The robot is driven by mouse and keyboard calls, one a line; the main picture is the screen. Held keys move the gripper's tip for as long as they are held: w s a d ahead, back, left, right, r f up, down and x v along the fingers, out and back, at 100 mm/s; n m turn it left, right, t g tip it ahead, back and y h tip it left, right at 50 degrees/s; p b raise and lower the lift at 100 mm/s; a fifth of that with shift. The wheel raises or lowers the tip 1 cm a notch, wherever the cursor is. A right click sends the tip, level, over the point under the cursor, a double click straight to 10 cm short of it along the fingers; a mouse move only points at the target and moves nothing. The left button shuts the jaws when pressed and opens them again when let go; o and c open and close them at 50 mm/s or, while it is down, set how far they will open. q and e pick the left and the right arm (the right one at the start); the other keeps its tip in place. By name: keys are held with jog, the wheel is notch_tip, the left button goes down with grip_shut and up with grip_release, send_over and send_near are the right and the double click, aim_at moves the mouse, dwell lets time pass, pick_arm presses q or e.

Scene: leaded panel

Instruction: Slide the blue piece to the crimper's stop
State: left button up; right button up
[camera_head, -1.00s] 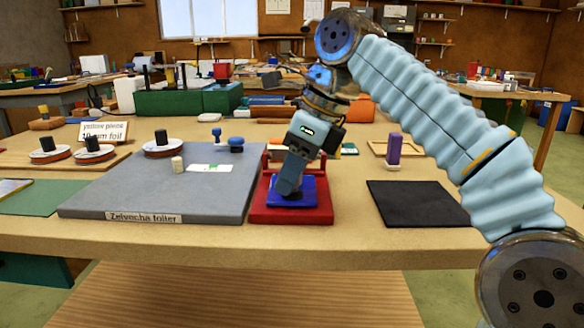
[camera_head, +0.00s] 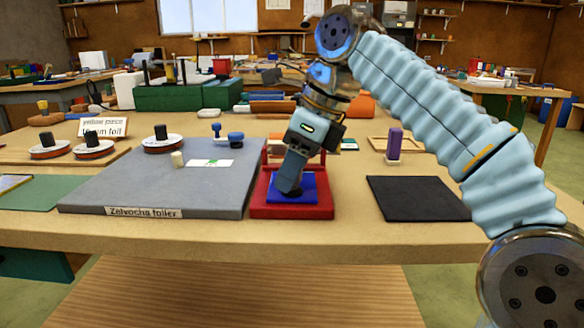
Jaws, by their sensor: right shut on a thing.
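The blue piece (camera_head: 308,192) is a flat slab lying on the red crimper (camera_head: 320,212), whose red uprights stand behind it. A strip of red base shows in front of the piece. My right gripper (camera_head: 287,190) reaches down onto the blue piece and is shut on it; its fingertips and the exact grip are hard to make out. The gripper and wrist hide the back of the crimper, so I cannot see the stop or any gap to it. My left gripper is not in view.
A grey foiler board (camera_head: 150,185) labelled "Zelvocha foiler" stands close left of the crimper. A black mat (camera_head: 415,198) lies to the right, with a purple block (camera_head: 394,144) behind it. Foil reels (camera_head: 92,149) stand at left. The table between crimper and mat is clear.

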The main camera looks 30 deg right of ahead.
pick_arm(q)
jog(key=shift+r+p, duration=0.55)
jog(key=shift+p, duration=0.05)
pick_arm(e)
jog(key=shift+w+d, duration=0.4)
jog(key=shift+w, duration=0.25)
jog(key=o, duration=1)
jog(key=shift+o, duration=0.2)
